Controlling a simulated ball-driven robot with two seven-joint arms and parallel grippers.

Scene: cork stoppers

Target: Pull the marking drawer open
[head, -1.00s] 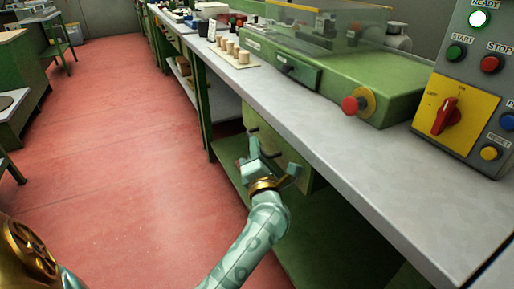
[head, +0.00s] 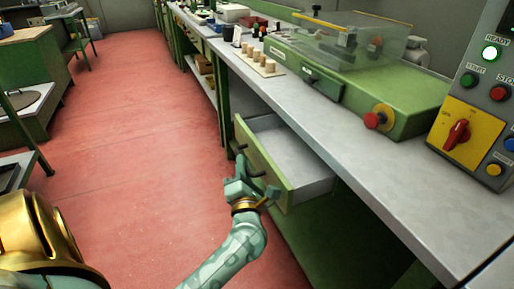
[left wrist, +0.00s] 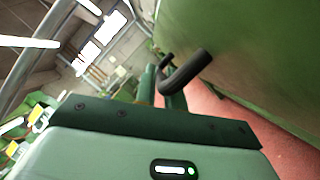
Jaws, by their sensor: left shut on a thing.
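The marking drawer (head: 262,165) is a green-fronted drawer with a pale grey inside, under the bench's worktop. It stands well open, and the part of its inside that I see is empty. Its dark bar handle (head: 242,150) is on the front face; a dark handle bar (left wrist: 187,72) also shows close up in the left wrist view. My left gripper (head: 241,176) is at the drawer front, shut on the handle. Its fingertips are partly hidden, so the exact grip is hard to see. My right gripper is not in view.
The grey worktop (head: 330,135) above carries a row of corks (head: 260,62), a green machine (head: 345,95) with a clear cover, and a control box (head: 475,110) at the right. The red floor (head: 130,150) left of the drawer is clear.

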